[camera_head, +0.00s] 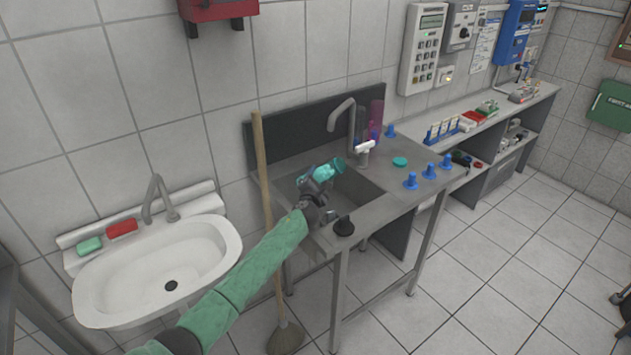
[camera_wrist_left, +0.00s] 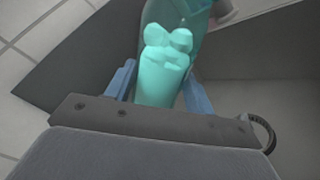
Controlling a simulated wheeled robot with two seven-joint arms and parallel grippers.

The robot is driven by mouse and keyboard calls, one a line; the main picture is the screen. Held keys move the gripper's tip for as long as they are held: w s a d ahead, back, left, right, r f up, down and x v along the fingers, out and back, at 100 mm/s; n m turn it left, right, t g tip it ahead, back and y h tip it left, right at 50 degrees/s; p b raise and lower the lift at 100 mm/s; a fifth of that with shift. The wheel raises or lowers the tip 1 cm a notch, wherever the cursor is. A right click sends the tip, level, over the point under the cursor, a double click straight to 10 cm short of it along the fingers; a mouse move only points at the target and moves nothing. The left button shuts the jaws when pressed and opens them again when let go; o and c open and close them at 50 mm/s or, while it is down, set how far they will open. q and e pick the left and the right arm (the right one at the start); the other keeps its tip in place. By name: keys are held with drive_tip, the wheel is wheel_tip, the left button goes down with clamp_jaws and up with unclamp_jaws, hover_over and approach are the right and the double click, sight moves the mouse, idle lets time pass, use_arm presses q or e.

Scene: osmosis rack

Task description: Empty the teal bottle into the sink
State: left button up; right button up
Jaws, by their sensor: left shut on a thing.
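The teal bottle (camera_head: 324,173) is held by my left gripper (camera_head: 314,183) above the basin of the steel sink (camera_head: 352,195). It lies tilted, close to horizontal, with one end toward the faucet side. In the left wrist view the teal bottle (camera_wrist_left: 165,60) sits between the two blue-grey fingers of my left gripper (camera_wrist_left: 160,90), which is shut on it. Whether liquid is leaving it cannot be told. The sink's faucet (camera_head: 345,122) stands behind the bottle. My right gripper is not in view.
A white spray-type bottle (camera_head: 364,153), a teal cap (camera_head: 400,162) and several blue stoppers (camera_head: 428,171) stand on the counter right of the basin. A black knob-like item (camera_head: 344,226) is at the front edge.

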sight(332, 174)
use_arm(q)
drive_tip(key=shift+d+n, duration=0.25)
drive_tip(key=shift+n, duration=0.05)
drive_tip(key=n, duration=0.1)
drive_tip(key=d+r+n, duration=0.1)
drive_tip(key=shift+s+d+n, duration=0.1)
drive_tip(key=shift+s+n, duration=0.05)
drive_tip(key=shift+n, duration=0.15)
drive_tip(key=d+n, duration=0.1)
drive_tip(key=n, duration=0.1)
drive_tip(key=d+r+n, duration=0.1)
drive_tip(key=n, duration=0.1)
drive_tip(key=shift+s, duration=0.2)
drive_tip(key=n, duration=0.1)
drive_tip(key=d+r+n+b, duration=0.1)
drive_tip(key=shift+s+n, duration=0.15)
drive_tip(key=shift+n, duration=0.15)
drive_tip(key=shift+d+r+n, duration=0.15)
drive_tip(key=shift+n, duration=0.25)
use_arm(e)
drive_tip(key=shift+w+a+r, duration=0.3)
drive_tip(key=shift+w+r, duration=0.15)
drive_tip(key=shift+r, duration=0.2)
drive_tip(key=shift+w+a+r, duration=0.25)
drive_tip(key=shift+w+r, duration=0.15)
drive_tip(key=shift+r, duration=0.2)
